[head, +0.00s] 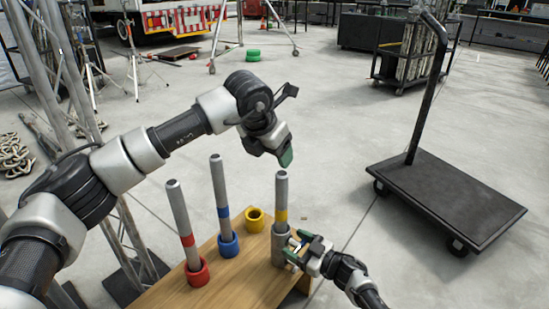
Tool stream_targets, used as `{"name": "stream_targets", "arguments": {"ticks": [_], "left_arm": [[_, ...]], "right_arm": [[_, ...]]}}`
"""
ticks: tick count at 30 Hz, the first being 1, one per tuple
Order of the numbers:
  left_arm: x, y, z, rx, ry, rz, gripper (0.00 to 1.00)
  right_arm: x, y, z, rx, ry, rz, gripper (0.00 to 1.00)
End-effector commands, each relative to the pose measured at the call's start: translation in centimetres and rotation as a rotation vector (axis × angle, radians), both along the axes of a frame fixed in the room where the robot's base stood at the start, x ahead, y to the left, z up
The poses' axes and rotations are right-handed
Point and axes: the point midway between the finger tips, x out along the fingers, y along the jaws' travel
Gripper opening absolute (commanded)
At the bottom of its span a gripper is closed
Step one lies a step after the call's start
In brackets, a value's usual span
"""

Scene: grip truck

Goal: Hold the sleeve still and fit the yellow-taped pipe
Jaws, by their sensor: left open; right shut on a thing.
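The yellow-taped pipe (281,190) stands nearly upright, its lower end inside the grey sleeve (279,246) at the right end of the wooden bench. How deep it sits is hidden. My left gripper (284,157) is open and empty, just above the pipe's top end and apart from it as far as I can tell. My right gripper (296,249) is shut on the grey sleeve from the right; its fingertips are partly hard to make out.
On the bench (232,276), a red-taped pipe (180,215) stands in a red collar (197,272) and a blue-taped pipe (219,185) in a blue collar (228,244). An empty yellow collar (255,220) stands behind. A black cart (447,195) is at right; floor between is clear.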

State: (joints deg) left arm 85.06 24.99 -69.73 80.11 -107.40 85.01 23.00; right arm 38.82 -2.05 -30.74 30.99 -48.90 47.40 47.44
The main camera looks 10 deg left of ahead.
Motion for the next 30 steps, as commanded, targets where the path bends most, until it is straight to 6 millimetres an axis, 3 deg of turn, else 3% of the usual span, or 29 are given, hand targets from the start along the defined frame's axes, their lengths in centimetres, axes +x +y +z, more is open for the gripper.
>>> {"name": "stream_targets", "arguments": {"ticks": [8,9,14,23,30], "left_arm": [[0.0,0.0,0.0,0.0,0.0,0.0,0.65],[0.0,0.0,0.0,0.0,0.0,0.0,0.65],[0.0,0.0,0.0,0.0,0.0,0.0,0.65],[0.0,0.0,0.0,0.0,0.0,0.0,0.65],[0.0,0.0,0.0,-0.001,0.0,0.0,0.65]], "right_arm": [[0.0,0.0,0.1,0.0,-0.001,-0.001,0.21],[0.0,0.0,0.1,0.0,-0.001,-0.001,0.68],[0.0,0.0,0.0,0.0,-0.001,-0.001,0.92],[0.0,-0.1,0.0,0.0,0.0,0.0,0.94],[-0.7,-1.6,-0.1,-0.003,-0.002,-0.003,0.94]]}}
